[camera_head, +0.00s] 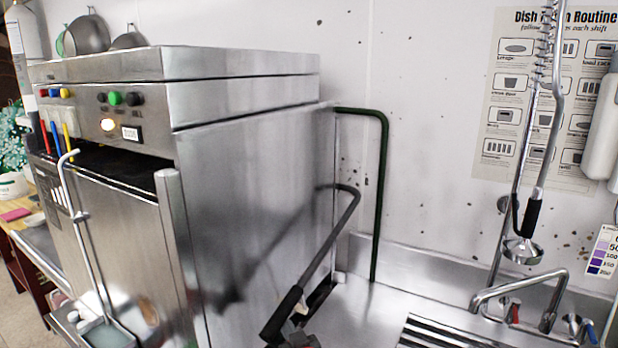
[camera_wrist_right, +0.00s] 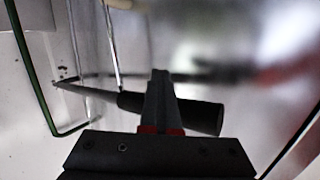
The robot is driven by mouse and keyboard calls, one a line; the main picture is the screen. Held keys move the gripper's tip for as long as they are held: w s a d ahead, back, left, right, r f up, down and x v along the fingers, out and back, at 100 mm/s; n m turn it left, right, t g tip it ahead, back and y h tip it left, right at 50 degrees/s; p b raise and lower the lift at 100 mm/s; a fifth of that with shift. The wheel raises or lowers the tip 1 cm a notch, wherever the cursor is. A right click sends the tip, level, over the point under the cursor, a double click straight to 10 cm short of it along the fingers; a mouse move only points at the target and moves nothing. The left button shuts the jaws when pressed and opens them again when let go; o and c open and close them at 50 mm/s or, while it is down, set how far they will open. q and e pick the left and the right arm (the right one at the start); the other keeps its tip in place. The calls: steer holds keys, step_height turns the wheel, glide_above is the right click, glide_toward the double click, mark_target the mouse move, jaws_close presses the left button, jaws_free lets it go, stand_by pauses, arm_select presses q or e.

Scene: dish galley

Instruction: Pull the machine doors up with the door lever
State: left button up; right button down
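The steel dish machine (camera_head: 255,190) stands at left. A dark opening shows above its front door panel (camera_head: 125,235). The door lever (camera_head: 327,235) is a grey bar at its right side, sloping down toward me to a black grip (camera_head: 286,308). My right gripper (camera_head: 302,336) is at this grip, at the bottom edge of the head view. In the right wrist view, my right gripper (camera_wrist_right: 159,85) has a finger crossing in front of the black grip (camera_wrist_right: 203,116). Whether the fingers clamp it is hidden. My left gripper is not in view.
A dark green pipe (camera_head: 383,170) runs down the wall behind the lever. A steel sink counter with a slatted grate (camera_head: 440,335), a faucet (camera_head: 545,285) and a hanging sprayer (camera_head: 525,245) are at right. Pans (camera_head: 88,35) sit at the machine's back left.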

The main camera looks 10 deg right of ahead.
step_height(320, 180, up, 18)
steer(key=s+a+r+p, duration=0.1)
steer(key=s+a+p, duration=0.1)
steer(key=p, duration=1.1)
steer(key=w+d+r+b, duration=0.1)
steer(key=w+d+r, duration=0.15)
steer(key=r, duration=0.65)
steer(key=w+d+r+b, duration=0.1)
steer(key=w+d+r, duration=0.15)
steer(key=r, duration=0.65)
steer(key=w+d+r+b, duration=0.1)
steer(key=w+r, duration=0.2)
steer(key=r, duration=0.5)
steer(key=f+b+v, duration=0.2)
steer(key=b+v, duration=0.1)
steer(key=v, duration=0.7)
steer(key=shift+s+f+b, duration=0.25)
steer(key=shift+s+b, duration=0.1)
steer(key=shift+b, duration=0.05)
